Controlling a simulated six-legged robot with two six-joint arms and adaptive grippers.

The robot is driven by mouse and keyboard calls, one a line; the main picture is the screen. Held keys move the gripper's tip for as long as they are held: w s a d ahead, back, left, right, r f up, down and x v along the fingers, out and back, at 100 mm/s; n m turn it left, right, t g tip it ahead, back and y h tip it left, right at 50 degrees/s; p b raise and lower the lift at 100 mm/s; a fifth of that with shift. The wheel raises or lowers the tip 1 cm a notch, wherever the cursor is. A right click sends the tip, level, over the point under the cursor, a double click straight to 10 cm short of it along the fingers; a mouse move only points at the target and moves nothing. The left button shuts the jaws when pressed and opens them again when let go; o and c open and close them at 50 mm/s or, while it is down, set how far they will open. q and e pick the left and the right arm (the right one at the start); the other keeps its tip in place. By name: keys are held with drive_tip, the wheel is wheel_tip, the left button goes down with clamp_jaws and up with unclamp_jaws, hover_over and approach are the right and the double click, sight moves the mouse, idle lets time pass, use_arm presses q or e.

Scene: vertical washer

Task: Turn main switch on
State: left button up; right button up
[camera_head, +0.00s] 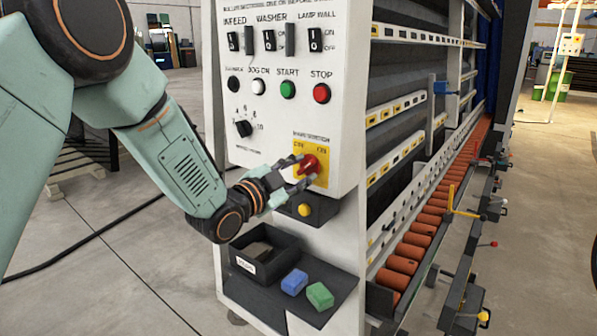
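The main switch (309,164) is a red rotary knob on a yellow plate, low on the right of the white control panel (268,130). Its handle looks slanted. My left gripper (298,171) reaches in from the left, with its fingers at the knob's left side. The fingers seem spread around the near part of the knob, but whether they touch or grip it is too small to tell. My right gripper is not in view.
Infeed, washer and lamp switches, buttons and a dial (243,128) sit above. A roller conveyor (420,235) runs at right.

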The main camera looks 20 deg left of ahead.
use_arm(q)
drive_tip(key=v, duration=1.2)
idle(0.5)
